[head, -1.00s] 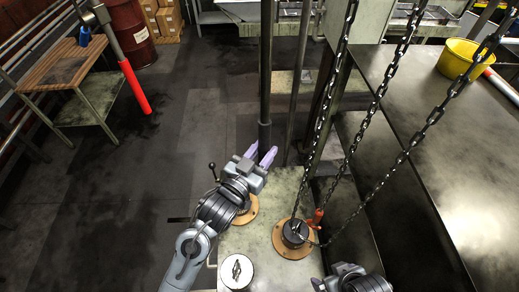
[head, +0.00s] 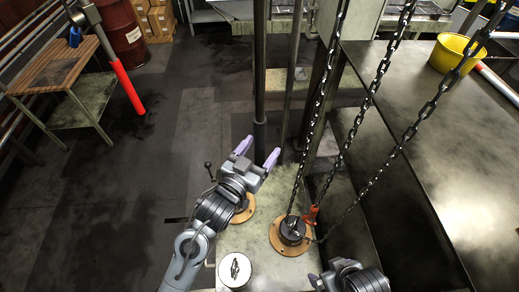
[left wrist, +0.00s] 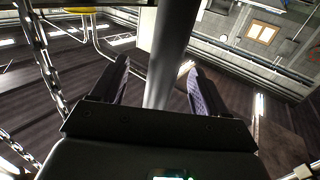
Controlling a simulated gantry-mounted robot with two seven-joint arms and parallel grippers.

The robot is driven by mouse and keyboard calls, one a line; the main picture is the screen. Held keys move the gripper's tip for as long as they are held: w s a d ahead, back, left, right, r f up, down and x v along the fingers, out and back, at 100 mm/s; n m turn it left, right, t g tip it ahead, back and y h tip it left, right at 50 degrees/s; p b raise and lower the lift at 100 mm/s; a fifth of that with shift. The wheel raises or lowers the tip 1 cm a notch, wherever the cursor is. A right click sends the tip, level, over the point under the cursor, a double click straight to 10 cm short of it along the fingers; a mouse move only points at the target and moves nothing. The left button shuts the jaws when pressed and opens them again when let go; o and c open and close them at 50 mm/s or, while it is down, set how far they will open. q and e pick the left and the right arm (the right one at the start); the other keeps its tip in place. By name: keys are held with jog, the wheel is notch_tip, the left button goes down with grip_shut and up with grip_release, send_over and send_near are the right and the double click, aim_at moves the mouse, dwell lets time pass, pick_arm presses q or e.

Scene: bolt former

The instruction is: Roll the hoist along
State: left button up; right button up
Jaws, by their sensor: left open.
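The hoist shows as several dark chains (head: 347,143) hanging from above, its upper part out of frame. A dark vertical pole (head: 260,85) with a thicker lower sleeve hangs or stands left of them; which I cannot tell. My left gripper (head: 257,152) is open, its two purple fingers spread at the pole's lower end. In the left wrist view the pole (left wrist: 166,55) rises between the two fingers (left wrist: 160,82), with a gap on both sides, and a chain (left wrist: 45,60) hangs at left. My right gripper (head: 316,282) is partly visible at the bottom edge; its finger spacing is unclear.
A pale machine top (head: 265,240) with a round wooden flange (head: 289,236) lies under my arms. A dark metal table (head: 450,150) with a yellow bucket (head: 453,53) fills the right. A wooden bench (head: 62,66) stands at left. Floor between is clear.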

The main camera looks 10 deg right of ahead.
pick_arm(q)
jog(key=shift+s+a+r, duration=0.1)
jog(key=shift+s+a, duration=0.1)
jog(key=p+v, duration=0.4)
jog(key=v, duration=0.6)
jog(key=shift+s+a, duration=0.2)
